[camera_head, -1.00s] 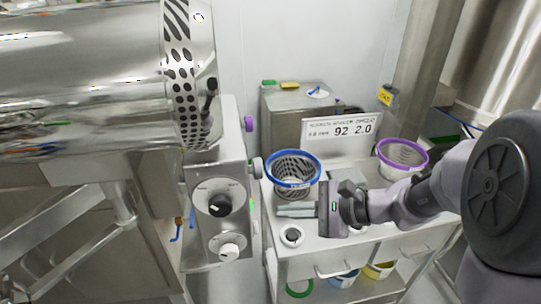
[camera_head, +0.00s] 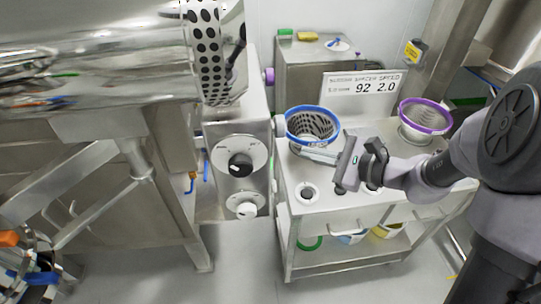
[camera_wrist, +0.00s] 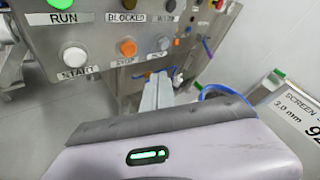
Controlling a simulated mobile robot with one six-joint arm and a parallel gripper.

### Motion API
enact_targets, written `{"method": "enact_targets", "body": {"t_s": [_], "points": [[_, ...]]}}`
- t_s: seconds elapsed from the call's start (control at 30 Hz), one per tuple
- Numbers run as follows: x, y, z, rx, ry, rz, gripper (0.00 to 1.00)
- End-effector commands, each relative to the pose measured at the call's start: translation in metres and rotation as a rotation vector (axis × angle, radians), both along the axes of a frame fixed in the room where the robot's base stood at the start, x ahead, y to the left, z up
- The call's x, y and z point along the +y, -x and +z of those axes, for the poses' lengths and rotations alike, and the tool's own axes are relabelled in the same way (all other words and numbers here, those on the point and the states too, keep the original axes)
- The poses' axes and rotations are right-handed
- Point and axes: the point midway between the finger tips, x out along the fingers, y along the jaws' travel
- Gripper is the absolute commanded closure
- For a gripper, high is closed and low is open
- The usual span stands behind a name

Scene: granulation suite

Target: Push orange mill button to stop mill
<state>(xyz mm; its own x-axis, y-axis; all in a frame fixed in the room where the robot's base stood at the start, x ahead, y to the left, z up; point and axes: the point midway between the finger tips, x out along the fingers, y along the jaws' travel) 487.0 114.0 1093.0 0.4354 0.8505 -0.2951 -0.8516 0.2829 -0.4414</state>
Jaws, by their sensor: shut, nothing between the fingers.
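The orange button (camera_wrist: 127,47), labelled STOP, is on a steel panel (camera_wrist: 100,20) in the wrist view, right of the white START button (camera_wrist: 72,57). My gripper (camera_wrist: 160,80) is shut and empty; its fingers point toward the lower part of the panel, right of and below the orange button. I cannot tell the gap to the panel. In the head view my gripper (camera_head: 302,149) points left, in front of the blue-rimmed basket (camera_head: 312,124). The orange button does not show there.
A lit green RUN lamp (camera_wrist: 60,4) and a red knob (camera_wrist: 219,4) are on the panel. A steel cart (camera_head: 310,222) carries the basket, a purple-rimmed basket (camera_head: 425,116) and a sign (camera_head: 364,84). A large steel drum (camera_head: 90,50) is at upper left. Floor shows below (camera_head: 235,262).

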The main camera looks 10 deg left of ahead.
Motion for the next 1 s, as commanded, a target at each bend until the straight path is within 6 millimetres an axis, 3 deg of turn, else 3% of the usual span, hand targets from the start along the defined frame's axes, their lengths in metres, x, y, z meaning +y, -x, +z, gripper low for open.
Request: {"method": "enact_targets", "body": {"t_s": [0.2, 0.4, 1.0], "points": [[0.031, 0.009, 0.000, -0.001, 0.001, 0.003, 1.00], [0.048, 0.014, -0.001, 0.000, 0.001, 0.001, 1.00], [0.052, 0.015, 0.000, 0.000, 0.001, 0.000, 1.00]]}}
